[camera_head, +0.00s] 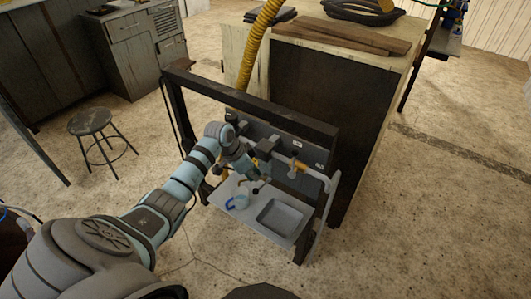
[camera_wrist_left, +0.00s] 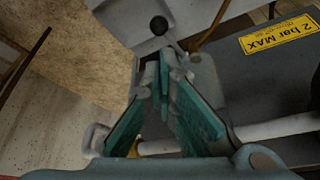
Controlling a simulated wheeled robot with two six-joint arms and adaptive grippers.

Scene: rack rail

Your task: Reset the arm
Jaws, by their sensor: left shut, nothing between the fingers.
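My left arm reaches in from the left of the head view to the rack. My left gripper (camera_head: 262,184) is above the rack's pale shelf, in front of the grey panel (camera_head: 310,184). In the left wrist view the teal fingers of the left gripper (camera_wrist_left: 163,72) are together at the tips, with nothing between them. A round black knob (camera_wrist_left: 159,25) shows just beyond the fingertips; I cannot tell whether they touch it. My right gripper is in neither view.
The dark rack frame (camera_head: 262,107) surrounds the panel. A yellow hose (camera_head: 246,62) hangs behind. A stool (camera_head: 90,122) stands left; floor is clear around it.

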